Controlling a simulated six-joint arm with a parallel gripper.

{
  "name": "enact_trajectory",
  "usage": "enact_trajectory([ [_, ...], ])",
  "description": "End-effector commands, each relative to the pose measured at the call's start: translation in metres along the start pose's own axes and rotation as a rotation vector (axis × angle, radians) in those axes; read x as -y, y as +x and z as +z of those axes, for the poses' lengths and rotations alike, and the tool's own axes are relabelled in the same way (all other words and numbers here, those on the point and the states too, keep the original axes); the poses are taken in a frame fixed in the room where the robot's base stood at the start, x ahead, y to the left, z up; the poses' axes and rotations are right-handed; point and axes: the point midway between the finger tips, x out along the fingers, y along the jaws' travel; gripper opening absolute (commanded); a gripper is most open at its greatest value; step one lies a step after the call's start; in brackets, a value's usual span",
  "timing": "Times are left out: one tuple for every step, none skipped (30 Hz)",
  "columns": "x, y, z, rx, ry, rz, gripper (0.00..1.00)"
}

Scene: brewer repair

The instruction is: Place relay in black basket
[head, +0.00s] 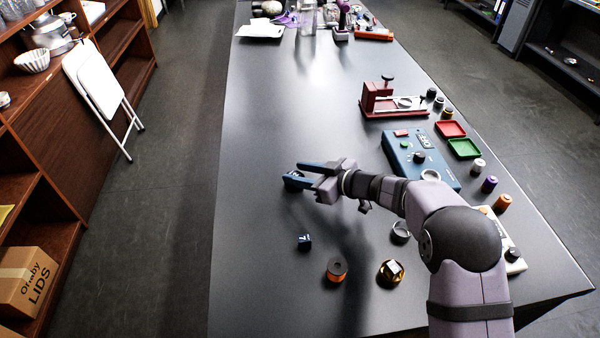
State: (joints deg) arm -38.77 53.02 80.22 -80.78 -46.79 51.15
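My gripper (292,174) is over the left-middle of the dark table, its two blue fingers apart and pointing left. A small dark item with a pale mark (294,175) shows between or just below the fingertips; I cannot tell whether they touch it or what it is. A dark round cup with a grey rim (401,232), possibly the black basket, stands to the right, partly next to my arm.
An orange-and-black spool (337,269) and a gold-and-black faceted piece (390,272) stand near the front. A blue device (420,158), a red press (380,100), red (451,129) and green (464,148) trays and several small jars line the right. The table's left side is clear.

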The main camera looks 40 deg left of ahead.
Motion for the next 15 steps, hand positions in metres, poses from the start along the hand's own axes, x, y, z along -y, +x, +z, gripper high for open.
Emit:
enact_trajectory([
  [0.000, -0.003, -0.008, -0.001, 0.000, 0.000, 0.38],
  [0.000, -0.004, -0.011, -0.001, 0.000, 0.000, 0.38],
  [0.000, -0.006, -0.016, -0.001, 0.000, 0.000, 0.38],
  [0.000, -0.008, -0.019, -0.001, 0.000, 0.000, 0.38],
  [0.000, -0.009, -0.023, -0.001, 0.000, 0.000, 0.38],
  [0.000, -0.011, -0.028, -0.001, 0.000, 0.000, 0.38],
  [0.000, -0.013, -0.032, -0.001, 0.000, 0.000, 0.38],
  [0.000, -0.015, -0.035, -0.001, 0.000, 0.000, 0.38],
  [0.000, -0.017, -0.040, -0.001, 0.000, 0.000, 0.38],
  [0.000, -0.018, -0.043, -0.001, 0.000, 0.000, 0.38],
  [0.000, -0.019, -0.047, -0.001, 0.000, 0.000, 0.38],
  [0.000, -0.021, -0.051, 0.000, 0.001, 0.000, 0.38],
  [0.000, -0.022, -0.054, 0.000, 0.001, 0.000, 0.38],
  [0.000, -0.024, -0.057, 0.000, 0.000, 0.000, 0.38],
  [0.000, -0.025, -0.059, 0.000, 0.001, 0.000, 0.38],
])
